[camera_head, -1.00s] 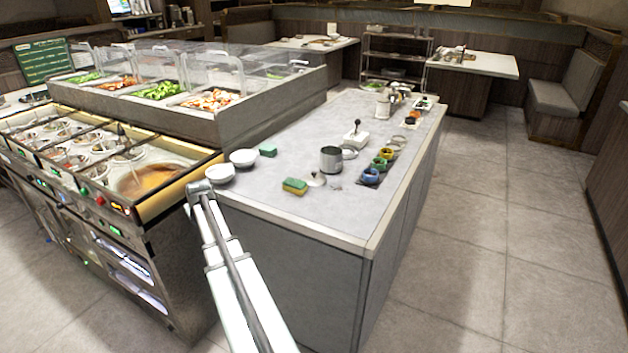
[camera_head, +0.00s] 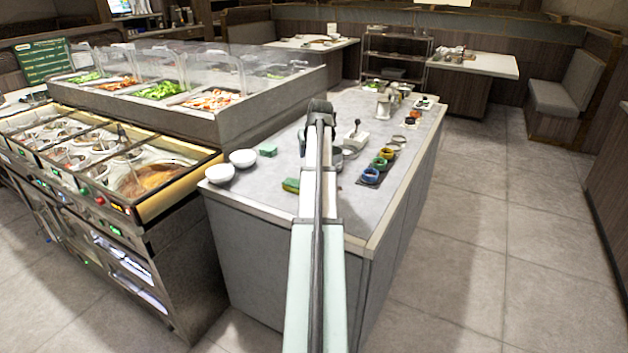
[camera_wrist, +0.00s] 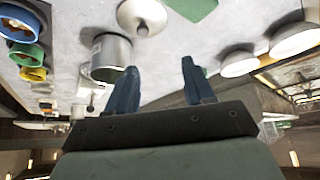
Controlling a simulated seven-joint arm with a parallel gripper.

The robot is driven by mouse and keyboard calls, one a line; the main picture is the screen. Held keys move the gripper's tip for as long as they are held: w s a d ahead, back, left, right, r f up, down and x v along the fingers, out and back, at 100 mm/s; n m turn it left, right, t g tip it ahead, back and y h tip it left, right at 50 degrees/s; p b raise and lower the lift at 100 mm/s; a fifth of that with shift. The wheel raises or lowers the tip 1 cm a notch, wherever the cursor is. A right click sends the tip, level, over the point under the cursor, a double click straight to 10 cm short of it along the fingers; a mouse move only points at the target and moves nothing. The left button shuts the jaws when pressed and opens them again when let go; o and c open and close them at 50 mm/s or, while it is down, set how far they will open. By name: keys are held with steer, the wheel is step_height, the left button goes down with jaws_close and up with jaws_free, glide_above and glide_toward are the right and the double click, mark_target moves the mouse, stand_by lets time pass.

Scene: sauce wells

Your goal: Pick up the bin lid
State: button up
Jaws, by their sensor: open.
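The bin lid (camera_wrist: 136,14), a pale round disc with a dark knob, lies on the counter at the top of the wrist view. In the head view my arm hides it. The steel bin (camera_wrist: 112,58) stands beside it in the wrist view; only a sliver of the bin (camera_head: 337,160) shows behind my arm in the head view. My gripper (camera_wrist: 160,66) is open and empty, with its two blue fingers apart. It is above the counter and apart from the lid, which is beyond the fingertips in the wrist view.
Two white bowls (camera_head: 243,158) and a green block (camera_head: 267,150) are left of my arm. Coloured jars (camera_head: 371,174) line the counter's right side. The counter's front corner is clear.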

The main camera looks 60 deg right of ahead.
steer(key=d+f, duration=0.1)
steer(key=f, duration=0.1)
steer(key=d+f, duration=0.1)
steer(key=f, duration=0.1)
steer(key=d+f, duration=0.2)
steer(key=f, duration=0.1)
steer(key=shift+w, duration=0.1)
steer(key=shift+s+x, duration=0.2)
steer(key=shift+x, duration=2.4)
steer(key=shift+c, duration=0.4)
jaws_close()
